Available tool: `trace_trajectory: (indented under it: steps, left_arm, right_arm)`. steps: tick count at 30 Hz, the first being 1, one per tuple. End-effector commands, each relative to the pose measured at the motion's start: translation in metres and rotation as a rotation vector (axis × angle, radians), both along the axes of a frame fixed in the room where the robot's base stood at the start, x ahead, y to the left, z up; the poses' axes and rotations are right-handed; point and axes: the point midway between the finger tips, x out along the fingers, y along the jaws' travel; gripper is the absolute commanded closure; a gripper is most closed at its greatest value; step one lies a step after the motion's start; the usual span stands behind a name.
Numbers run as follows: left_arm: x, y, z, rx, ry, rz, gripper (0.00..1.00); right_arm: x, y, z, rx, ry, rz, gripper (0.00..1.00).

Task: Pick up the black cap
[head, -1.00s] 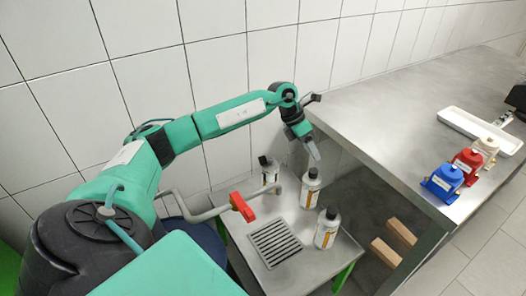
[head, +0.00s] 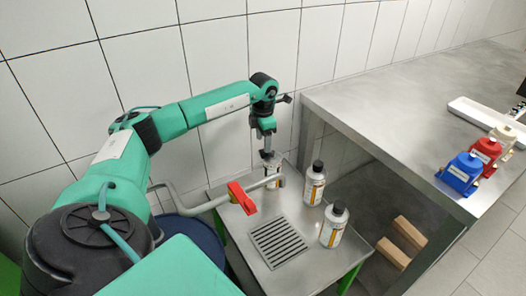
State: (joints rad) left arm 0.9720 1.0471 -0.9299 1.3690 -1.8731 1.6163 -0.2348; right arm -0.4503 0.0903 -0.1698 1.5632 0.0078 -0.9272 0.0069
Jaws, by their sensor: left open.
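Three white bottles with orange-marked labels and black caps stand on the low metal table. My left gripper (head: 267,152) points down, open, at the top of the back left bottle (head: 277,182). That bottle's cap is largely hidden by the gripper, and I cannot tell whether the fingers touch it. The middle bottle (head: 313,188) has its black cap (head: 317,166) in plain view. The front right bottle (head: 332,229) also has a black cap (head: 338,208). My right gripper is not in view.
A pipe with a red-handled valve (head: 241,198) reaches over the low table (head: 300,278), beside a drain grate (head: 278,243). The metal workbench (head: 385,118) at right holds a white tray (head: 480,116) and blue (head: 460,173), red (head: 486,152) and cream (head: 505,136) pumps. Tiled wall stands behind.

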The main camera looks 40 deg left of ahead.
Motion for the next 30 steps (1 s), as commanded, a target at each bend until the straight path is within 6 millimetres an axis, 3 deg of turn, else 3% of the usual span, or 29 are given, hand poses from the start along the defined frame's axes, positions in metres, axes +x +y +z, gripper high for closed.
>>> trace_trajectory:
  steps: [7,15,22,27,30]
  left_arm:
    - [0.002,0.001,-0.016,0.0,0.001,0.0,0.43]
    - [0.004,0.002,-0.054,-0.001,0.0,0.0,0.43]
    - [0.005,0.002,-0.056,-0.001,-0.002,0.0,0.43]
    - [0.005,0.002,-0.056,-0.001,-0.002,0.0,0.76]
    - [0.005,0.002,-0.055,-0.001,-0.002,0.0,0.9]
  right_arm:
    - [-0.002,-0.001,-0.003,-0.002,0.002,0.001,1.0]
    - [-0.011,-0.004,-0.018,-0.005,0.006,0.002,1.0]
    - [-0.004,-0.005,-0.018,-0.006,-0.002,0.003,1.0]
    - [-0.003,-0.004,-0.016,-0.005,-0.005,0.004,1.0]
    - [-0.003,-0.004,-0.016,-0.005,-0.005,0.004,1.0]
